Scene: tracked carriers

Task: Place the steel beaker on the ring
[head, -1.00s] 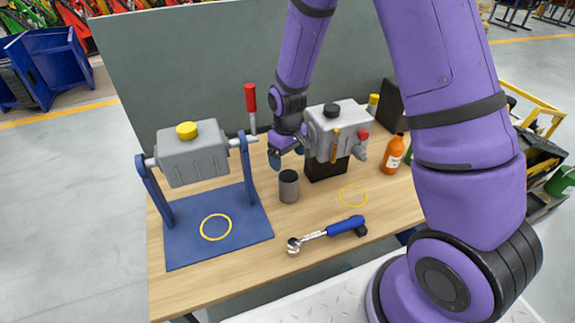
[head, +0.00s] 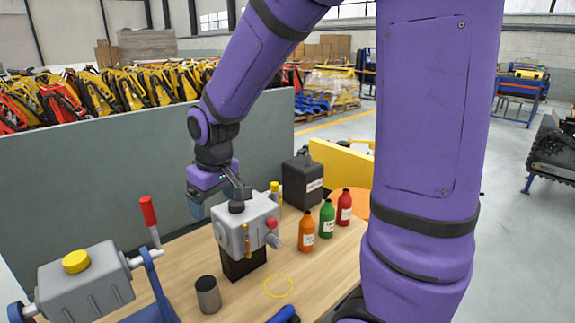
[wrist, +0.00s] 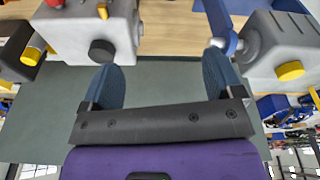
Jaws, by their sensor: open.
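The steel beaker (head: 208,294) is a grey cylinder with a dark open top, standing upright on the wooden table in front of the grey machine. A thin yellow ring (head: 279,286) is marked on the table to its right. My gripper (head: 197,204) is above the table, behind and left of the grey machine, apart from the beaker. In the wrist view my gripper (wrist: 162,78) is open, with nothing between its blue fingers. The beaker does not show in the wrist view.
The grey machine (head: 247,222) on a black block stands behind the beaker. A tilting grey tank (head: 85,285) with a red lever is at left. Orange (head: 307,232), green (head: 327,219) and red (head: 344,207) bottles and a black canister (head: 302,183) stand at right. A blue-handled tool (head: 284,315) lies in front.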

